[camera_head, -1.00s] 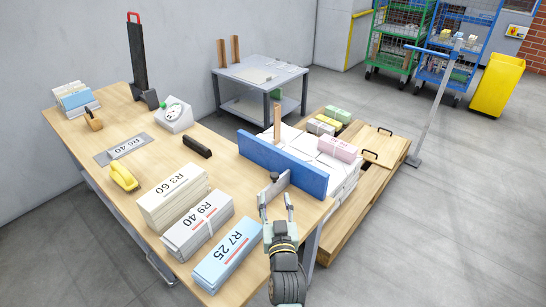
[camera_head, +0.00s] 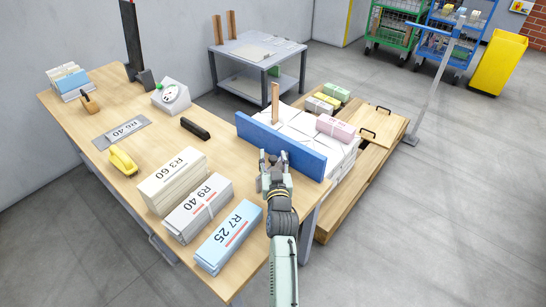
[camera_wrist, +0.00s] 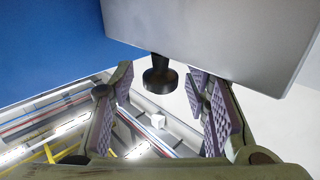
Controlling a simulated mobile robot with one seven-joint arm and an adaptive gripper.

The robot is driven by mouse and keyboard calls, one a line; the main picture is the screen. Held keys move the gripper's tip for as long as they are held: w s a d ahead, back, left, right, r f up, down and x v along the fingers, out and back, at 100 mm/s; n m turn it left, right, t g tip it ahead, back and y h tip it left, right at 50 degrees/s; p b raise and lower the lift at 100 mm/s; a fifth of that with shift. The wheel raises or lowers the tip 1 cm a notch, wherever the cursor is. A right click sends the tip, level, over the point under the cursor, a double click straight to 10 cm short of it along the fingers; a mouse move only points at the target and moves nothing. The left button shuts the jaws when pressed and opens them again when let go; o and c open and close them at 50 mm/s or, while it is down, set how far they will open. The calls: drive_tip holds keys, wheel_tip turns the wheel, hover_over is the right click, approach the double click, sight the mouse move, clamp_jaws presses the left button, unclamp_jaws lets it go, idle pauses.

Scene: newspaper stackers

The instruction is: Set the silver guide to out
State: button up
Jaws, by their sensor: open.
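The silver guide (camera_wrist: 215,35) is a flat grey plate that fills the upper right of the wrist view. A black knob (camera_wrist: 159,79) hangs from its lower edge. My gripper (camera_head: 272,156) is open at the guide, beside the blue board (camera_head: 300,150). In the wrist view the knob lies between the two purple-padded fingers, with a gap on each side. In the head view my gripper and wrist hide nearly all of the guide. The blue board also shows in the wrist view (camera_wrist: 45,45), left of the guide.
Bundles marked R3 60 (camera_head: 173,180), R9 40 (camera_head: 198,209) and R7 25 (camera_head: 229,237) lie on the wooden table (camera_head: 75,110) left of my arm. White stacks with a pink bundle (camera_head: 335,127) stand behind the blue board.

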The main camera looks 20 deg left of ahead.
drive_tip(key=shift+c, duration=0.4)
clamp_jaws()
idle(0.6)
